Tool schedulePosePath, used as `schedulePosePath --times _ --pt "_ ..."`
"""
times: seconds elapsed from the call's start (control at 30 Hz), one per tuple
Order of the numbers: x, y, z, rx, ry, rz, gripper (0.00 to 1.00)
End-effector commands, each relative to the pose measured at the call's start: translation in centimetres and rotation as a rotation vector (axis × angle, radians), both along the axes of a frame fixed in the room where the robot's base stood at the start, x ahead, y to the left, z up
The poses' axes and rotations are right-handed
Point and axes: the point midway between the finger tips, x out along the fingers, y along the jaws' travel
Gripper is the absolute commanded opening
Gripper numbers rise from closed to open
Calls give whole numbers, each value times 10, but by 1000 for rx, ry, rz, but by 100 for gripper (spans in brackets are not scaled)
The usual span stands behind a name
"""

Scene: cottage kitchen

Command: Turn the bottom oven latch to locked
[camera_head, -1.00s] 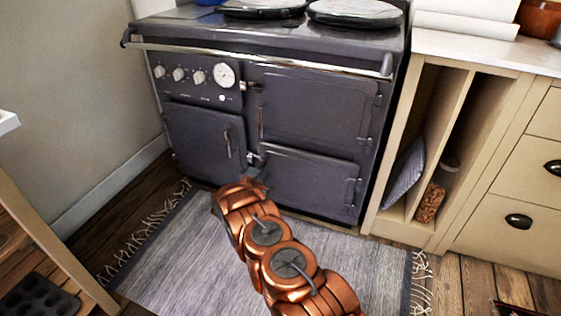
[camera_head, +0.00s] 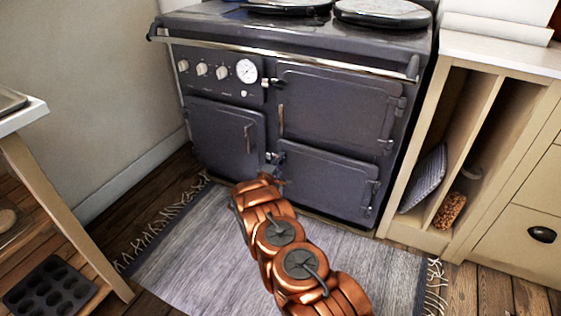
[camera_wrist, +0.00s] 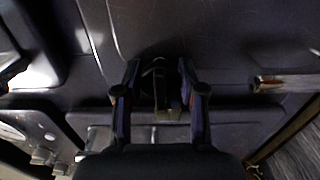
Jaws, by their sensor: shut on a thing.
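The dark grey range cooker stands ahead, with the bottom oven door (camera_head: 325,183) at its lower right. The bottom oven latch (camera_head: 273,157) is a small bright metal piece at that door's upper left edge. My gripper (camera_head: 272,177) is at the latch, mostly hidden behind my copper arm in the head view. In the wrist view my gripper (camera_wrist: 160,82) has its two dark fingers on either side of a small metal piece, the latch (camera_wrist: 166,108), and is shut on it. The exact angle of the latch is hard to tell.
A rail (camera_head: 290,55) runs across the cooker's front. Another door (camera_head: 226,138) with an upright handle is left of the latch. A striped rug (camera_head: 200,262) lies on the floor. A wooden table (camera_head: 45,190) stands left, and cream cabinets (camera_head: 515,205) stand right.

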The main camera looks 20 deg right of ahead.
Motion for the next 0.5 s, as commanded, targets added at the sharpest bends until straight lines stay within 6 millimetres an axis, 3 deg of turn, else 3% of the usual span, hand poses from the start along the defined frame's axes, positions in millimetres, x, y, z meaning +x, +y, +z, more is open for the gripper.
schedulePosePath --times 0.03,0.07,0.3,0.5 --pt "2 1 2 -2 -2 4 0" --pt "2 1 2 -2 -2 4 43" --pt "1 1 1 0 -1 3 66" --pt "1 1 1 -1 -1 3 66"
